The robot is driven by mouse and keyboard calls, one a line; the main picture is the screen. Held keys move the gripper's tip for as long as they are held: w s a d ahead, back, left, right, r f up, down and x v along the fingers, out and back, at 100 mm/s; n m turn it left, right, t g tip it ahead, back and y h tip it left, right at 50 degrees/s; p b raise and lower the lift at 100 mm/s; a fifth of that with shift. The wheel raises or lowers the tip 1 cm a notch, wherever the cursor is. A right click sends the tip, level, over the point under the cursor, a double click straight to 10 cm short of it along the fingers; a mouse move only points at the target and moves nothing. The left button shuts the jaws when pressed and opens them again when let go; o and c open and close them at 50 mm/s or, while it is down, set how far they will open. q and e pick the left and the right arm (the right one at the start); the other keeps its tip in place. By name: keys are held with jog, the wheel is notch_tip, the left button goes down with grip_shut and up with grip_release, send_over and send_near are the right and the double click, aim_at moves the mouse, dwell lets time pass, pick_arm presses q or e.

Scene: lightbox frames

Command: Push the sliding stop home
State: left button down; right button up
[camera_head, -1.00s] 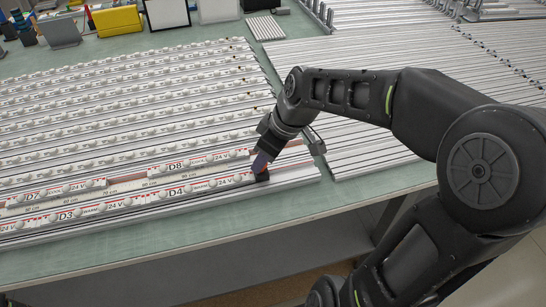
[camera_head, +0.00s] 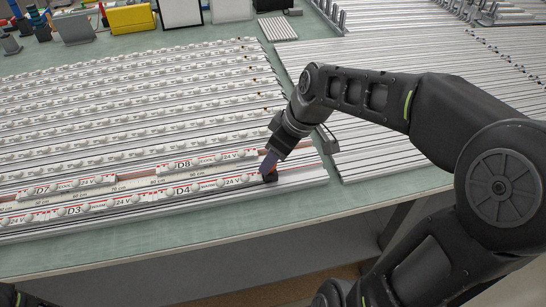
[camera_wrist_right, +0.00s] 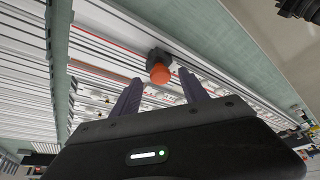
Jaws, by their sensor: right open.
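The sliding stop is a dark block with an orange-red knob (camera_wrist_right: 160,72) in the right wrist view. In the head view it shows as a small black block (camera_head: 270,176) at the right end of the strip labelled D4 (camera_head: 183,190), near the front of the table. My right gripper (camera_head: 269,160) points down at the stop, its purple fingers overlapping it in the head view. In the wrist view the fingers (camera_wrist_right: 163,92) are apart, with the knob just beyond the gap between their tips. Whether they touch it I cannot tell.
Several rows of light strips (camera_head: 130,100) cover the left of the green table (camera_head: 290,215). Bare metal rails (camera_head: 400,150) lie to the right, across a narrow green gap. Black and yellow boxes (camera_head: 130,18) stand at the back. The table's front edge is close.

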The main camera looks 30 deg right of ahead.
jog(key=v, duration=0.6)
jog(key=shift+r, duration=0.35)
jog(key=shift+s, duration=0.15)
